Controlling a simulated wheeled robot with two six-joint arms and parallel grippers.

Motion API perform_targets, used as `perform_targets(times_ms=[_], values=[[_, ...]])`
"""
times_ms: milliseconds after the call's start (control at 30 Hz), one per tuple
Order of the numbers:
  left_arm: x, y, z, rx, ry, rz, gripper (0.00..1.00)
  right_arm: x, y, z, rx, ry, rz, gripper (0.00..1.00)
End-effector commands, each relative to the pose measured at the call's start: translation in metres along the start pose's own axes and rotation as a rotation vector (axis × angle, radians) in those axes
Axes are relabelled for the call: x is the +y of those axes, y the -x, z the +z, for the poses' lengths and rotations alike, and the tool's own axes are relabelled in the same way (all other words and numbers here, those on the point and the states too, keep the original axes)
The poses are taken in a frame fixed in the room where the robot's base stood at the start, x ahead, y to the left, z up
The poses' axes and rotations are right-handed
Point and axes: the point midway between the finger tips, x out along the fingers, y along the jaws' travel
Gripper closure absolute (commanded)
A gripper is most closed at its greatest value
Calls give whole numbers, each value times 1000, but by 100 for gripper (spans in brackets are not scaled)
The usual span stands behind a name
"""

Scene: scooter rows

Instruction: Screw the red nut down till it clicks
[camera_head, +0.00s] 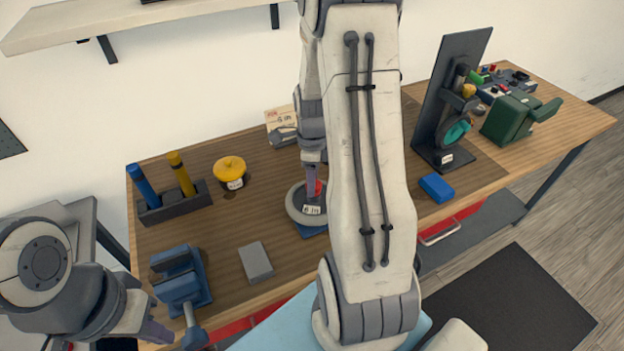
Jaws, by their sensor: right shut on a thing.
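The red nut (319,187) shows as a small red patch above a grey wheel (296,212) with a white label reading "6 IN". My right gripper (312,180) points down over the wheel and is shut on the red nut. Its fingers and my big white arm link hide most of the nut and the wheel's right side. Whether the nut touches the wheel is hidden. My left gripper (150,331) is low at the left, near the table's front edge, away from the nut. Its fingers are partly cut off, so its opening is unclear.
A blue vise (182,278), grey block (256,262), yellow-lidded pot (230,172) and rack (175,204) with blue and yellow tools stand left. A blue block (437,188), dark upright stand (446,95) and green box (508,118) stand right. A card (280,119) stands behind.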

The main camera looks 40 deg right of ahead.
Motion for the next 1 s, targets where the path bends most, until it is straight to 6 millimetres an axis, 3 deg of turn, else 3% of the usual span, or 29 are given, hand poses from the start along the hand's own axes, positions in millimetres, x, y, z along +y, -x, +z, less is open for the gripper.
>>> perform_targets(times_ms=[400,700,733,800,1000], values=[[1,12,-1,0,0,0,100,1,1,0,1,-537,2,100],[1,11,-1,0,0,0,100,2,0,0,2,-586,4,100],[1,11,-1,0,0,0,100,2,0,0,2,-585,5,42],[1,11,-1,0,0,0,100,2,0,0,2,-585,4,15],[1,11,-1,0,0,0,100,1,0,0,1,-584,2,15]])
